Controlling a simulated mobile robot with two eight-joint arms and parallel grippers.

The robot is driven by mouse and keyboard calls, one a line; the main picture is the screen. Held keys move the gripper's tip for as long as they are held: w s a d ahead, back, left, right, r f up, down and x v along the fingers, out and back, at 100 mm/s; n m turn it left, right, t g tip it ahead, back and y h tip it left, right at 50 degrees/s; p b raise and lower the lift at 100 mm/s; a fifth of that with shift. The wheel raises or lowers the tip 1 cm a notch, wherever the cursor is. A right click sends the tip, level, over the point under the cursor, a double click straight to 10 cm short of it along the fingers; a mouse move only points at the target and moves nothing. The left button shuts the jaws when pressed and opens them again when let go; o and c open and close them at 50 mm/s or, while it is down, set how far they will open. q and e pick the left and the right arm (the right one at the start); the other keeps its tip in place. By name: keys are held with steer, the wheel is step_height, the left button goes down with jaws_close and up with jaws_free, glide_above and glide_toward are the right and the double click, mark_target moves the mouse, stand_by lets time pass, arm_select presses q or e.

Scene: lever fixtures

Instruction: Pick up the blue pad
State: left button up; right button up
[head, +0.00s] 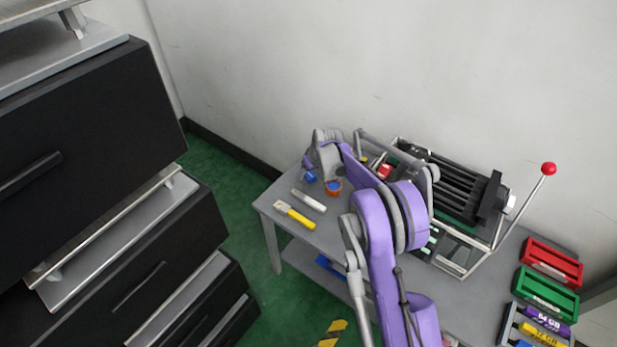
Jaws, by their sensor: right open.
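A small blue thing (311,176), which may be the blue pad, is at the far left part of the grey table (275,205). Beside it is a small orange piece (333,188) with a blue top. I cannot tell which of these is the pad. My right gripper (321,174) is open and close to both, pointing down at the table's back left. Whether it touches either one is unclear. My own purple arm hides the middle of the table. My left gripper is not in view.
A white marker-like tool (309,200) and a yellow one (295,215) lie nearby. A lever fixture with a red knob (548,169) stands at the right. Black drawers (85,160) stand at the left.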

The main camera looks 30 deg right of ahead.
mark_target(310, 175)
steer(key=shift+r, duration=0.1)
jaws_close()
stand_by(0.3)
step_height(310, 175, up, 10)
steer(key=p, duration=0.2)
stand_by(0.3)
